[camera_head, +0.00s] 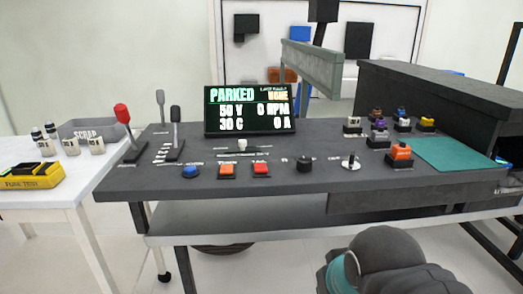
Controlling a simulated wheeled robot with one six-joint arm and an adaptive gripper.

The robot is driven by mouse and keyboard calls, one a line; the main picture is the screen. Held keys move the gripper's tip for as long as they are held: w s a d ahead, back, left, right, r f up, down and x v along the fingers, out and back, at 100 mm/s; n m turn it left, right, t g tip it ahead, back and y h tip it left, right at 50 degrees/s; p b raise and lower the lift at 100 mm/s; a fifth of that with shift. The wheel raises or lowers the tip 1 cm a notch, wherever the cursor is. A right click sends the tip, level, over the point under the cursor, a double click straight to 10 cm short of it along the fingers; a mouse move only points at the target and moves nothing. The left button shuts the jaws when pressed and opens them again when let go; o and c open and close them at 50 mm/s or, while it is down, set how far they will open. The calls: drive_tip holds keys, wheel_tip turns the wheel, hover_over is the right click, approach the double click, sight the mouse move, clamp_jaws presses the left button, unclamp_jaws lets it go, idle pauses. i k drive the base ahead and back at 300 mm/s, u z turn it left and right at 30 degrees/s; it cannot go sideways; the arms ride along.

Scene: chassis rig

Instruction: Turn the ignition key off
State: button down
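The ignition key appears to be the small silver piece (350,161) standing on a light round base on the right part of the dark console (270,182). Its label is too small to read, and I cannot tell its turn position. The black display (250,109) at the back reads PARKED, NONE, 50 V, 0 RPM, 30 C and 0 A. My gripper is not in view. Only a dark grey arm link with a teal ring shows at the bottom right, in front of the console and apart from the key.
A black knob (304,164) stands left of the key, and an orange-topped switch (400,152) right of it. Red (261,169), orange (227,170) and blue (190,171) buttons line the front. Levers (123,115) rise at left. A green mat (455,153) lies at right.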

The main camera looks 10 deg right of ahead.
sight(352, 156)
drive_tip(key=z, duration=0.4)
drive_tip(key=k, duration=1)
drive_tip(key=u, duration=0.45)
drive_tip(key=i, duration=0.65)
drive_tip(key=z, duration=0.5)
drive_tip(key=i, duration=0.8)
drive_tip(key=z, duration=0.75)
